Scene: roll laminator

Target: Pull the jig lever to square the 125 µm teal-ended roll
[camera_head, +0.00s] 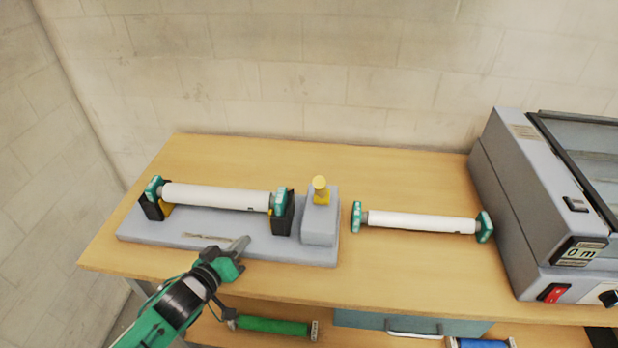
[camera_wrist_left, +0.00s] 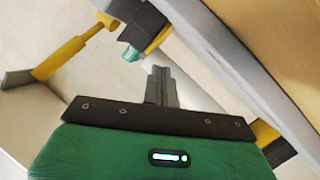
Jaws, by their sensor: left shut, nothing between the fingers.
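A white roll (camera_head: 215,196) with teal ends lies across two black cradles on the grey jig base (camera_head: 150,230). Its thickness label is too small to read. The jig lever (camera_head: 320,188), yellow with a round knob, stands upright on a grey block at the jig's right end. My left gripper (camera_head: 243,242) is shut and empty over the jig's front edge, in front of the roll and left of the lever, apart from both. In the left wrist view the shut fingers (camera_wrist_left: 160,85) hold nothing; a yellow rod (camera_wrist_left: 65,55) shows at left. My right gripper is out of view.
A second teal-ended white roll (camera_head: 420,222) lies on the wooden table (camera_head: 400,170) between jig and laminator (camera_head: 530,200). A green roll (camera_head: 272,325) and a blue roll (camera_head: 482,343) sit below the tabletop, near a teal drawer (camera_head: 370,320). The table's front middle is clear.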

